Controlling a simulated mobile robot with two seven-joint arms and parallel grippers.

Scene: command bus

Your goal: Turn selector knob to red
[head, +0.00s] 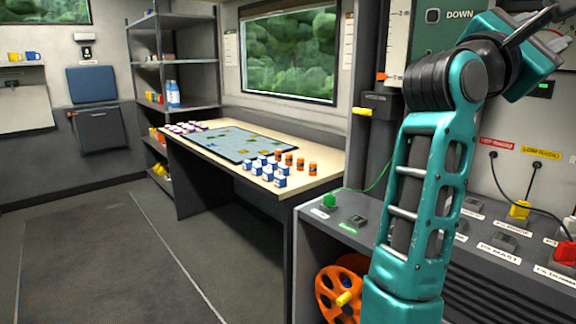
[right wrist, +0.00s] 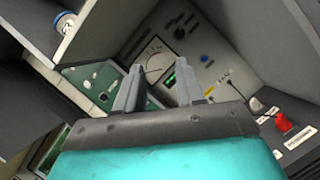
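My right gripper (head: 537,22) is at the upper right of the head view, raised in front of the wall panel and partly cut by the top edge. In the right wrist view its two fingers (right wrist: 158,68) are spread apart with nothing between them. I cannot tell which is the selector knob, and no red setting is readable. In the head view my arm hides much of that panel. My left gripper is not in view.
A grey console (head: 330,226) with switches, a green plug (head: 330,200), a yellow plug (head: 519,209) and a red plug (head: 568,252) lies below my arm. An orange wheel (head: 338,296) is under it. A map table (head: 300,188) stands behind; floor at left is clear.

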